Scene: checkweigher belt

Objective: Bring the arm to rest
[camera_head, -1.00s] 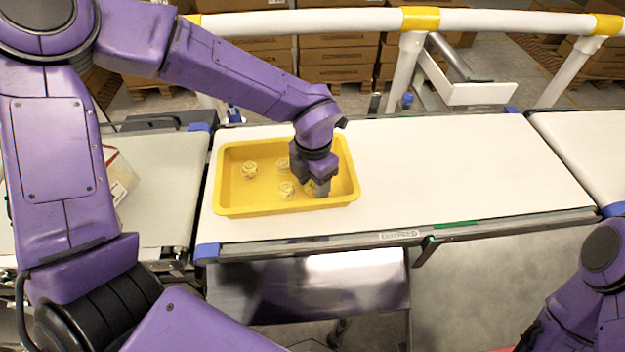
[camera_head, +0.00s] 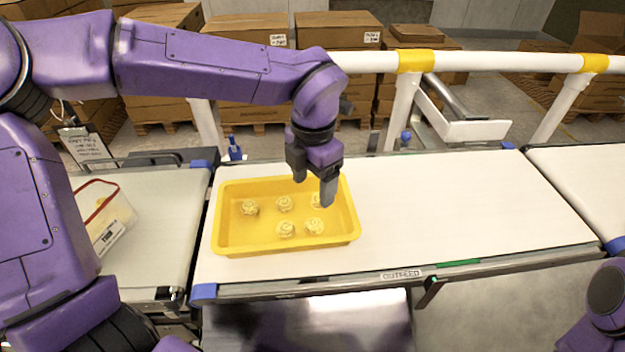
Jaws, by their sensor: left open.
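My left gripper (camera_head: 312,185) is open and points down above the right part of a yellow tray (camera_head: 230,245). Nothing shows between its fingers. Several small pale, swirled round items lie in the tray, among them one at the left (camera_head: 249,207) and one at the front (camera_head: 286,229). One item (camera_head: 316,200) is partly hidden behind the gripper. My right arm shows at the lower right edge, and its gripper is out of view.
The tray stands on a white belt (camera_head: 450,200) marked outfeed, clear to its right. A red-rimmed clear container (camera_head: 112,220) stands on the left belt (camera_head: 165,220). A white rail (camera_head: 490,60) with yellow bands runs behind. Stacked cartons (camera_head: 340,40) stand beyond it.

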